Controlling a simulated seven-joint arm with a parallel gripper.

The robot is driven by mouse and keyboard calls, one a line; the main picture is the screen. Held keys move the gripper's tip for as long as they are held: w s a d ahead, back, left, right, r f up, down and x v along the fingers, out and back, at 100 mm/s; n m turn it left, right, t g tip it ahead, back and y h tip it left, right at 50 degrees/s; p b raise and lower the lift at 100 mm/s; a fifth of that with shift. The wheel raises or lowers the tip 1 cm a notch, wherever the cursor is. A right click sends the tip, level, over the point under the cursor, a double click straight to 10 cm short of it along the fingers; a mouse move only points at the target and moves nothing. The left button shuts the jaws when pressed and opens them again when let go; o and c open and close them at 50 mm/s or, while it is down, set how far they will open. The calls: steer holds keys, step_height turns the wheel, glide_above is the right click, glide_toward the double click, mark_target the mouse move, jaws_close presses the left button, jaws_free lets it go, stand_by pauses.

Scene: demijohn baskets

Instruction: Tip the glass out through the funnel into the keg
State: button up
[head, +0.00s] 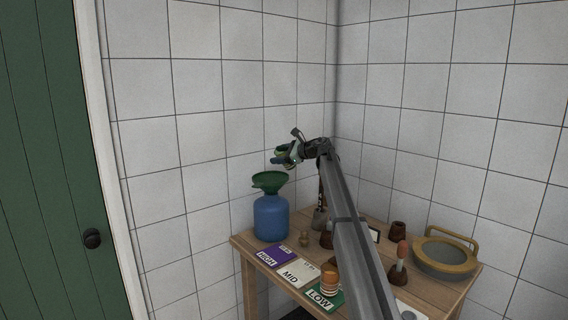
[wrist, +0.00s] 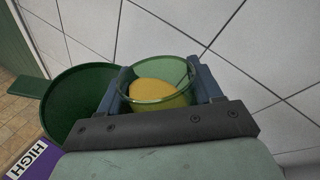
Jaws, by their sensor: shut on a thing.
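My gripper (head: 284,156) is shut on a green-tinted glass (head: 283,148), held up in the air at the upper right of the funnel. In the wrist view the glass (wrist: 158,84) sits between the two blue fingers and holds a yellow-orange content. It looks roughly upright there. A dark green funnel (head: 270,182) stands in the top of the blue keg (head: 271,218) at the table's back left. In the wrist view the funnel's wide mouth (wrist: 78,98) lies just left of the glass and partly behind it. The keg is hidden in the wrist view.
The wooden table (head: 246,246) carries HIGH (head: 270,256), MID (head: 294,273) and LOW (head: 322,299) cards. An orange-brown tumbler (head: 329,283) stands on the LOW card. A sieve-like pan (head: 444,255) and small brown items stand at the right. Tiled walls close off the back.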

stand_by(0.4)
steer(key=shift+n, duration=0.3)
steer(key=shift+f+h, duration=0.15)
steer(key=shift+h, duration=0.15)
steer(key=shift+n, duration=0.3)
steer(key=shift+f, duration=0.25)
steer(key=shift+f+n+t+h, duration=0.4)
steer(key=shift+f+n+h, duration=0.1)
steer(key=shift+f+n, duration=0.2)
stand_by(1.5)
steer(key=shift+s+a+f+n+t+h, duration=0.1)
steer(key=shift+f+n+t+h, duration=0.2)
steer(key=shift+f+n+h, duration=0.4)
stand_by(1.3)
stand_by(0.3)
steer(key=shift+n, duration=0.3)
